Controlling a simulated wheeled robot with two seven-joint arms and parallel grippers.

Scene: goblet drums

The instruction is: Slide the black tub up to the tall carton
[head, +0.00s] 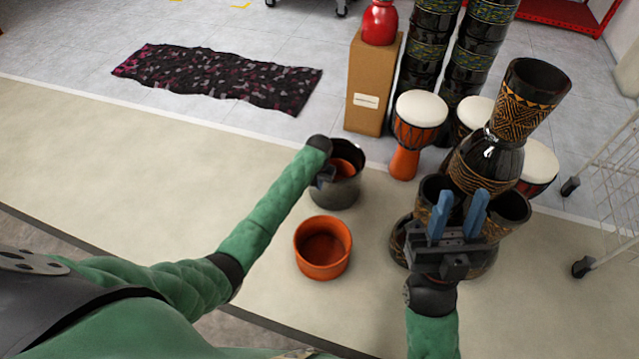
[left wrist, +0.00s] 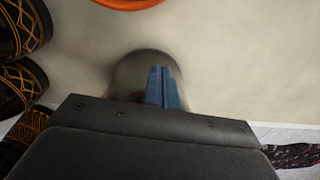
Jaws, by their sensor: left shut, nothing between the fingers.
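The black tub (head: 347,187) stands upright on the beige floor with an orange object (head: 343,167) inside it. The tall brown carton (head: 371,88) stands beyond it, with a clear gap of floor between them.
An orange tub (head: 323,262) stands nearer me. Dark carved drums (head: 485,160) crowd the right, beside a white-topped orange drum (head: 406,150) and a wire rack (head: 610,180). A red object (head: 380,22) sits on the carton. A patterned mat (head: 215,78) lies at the back left.

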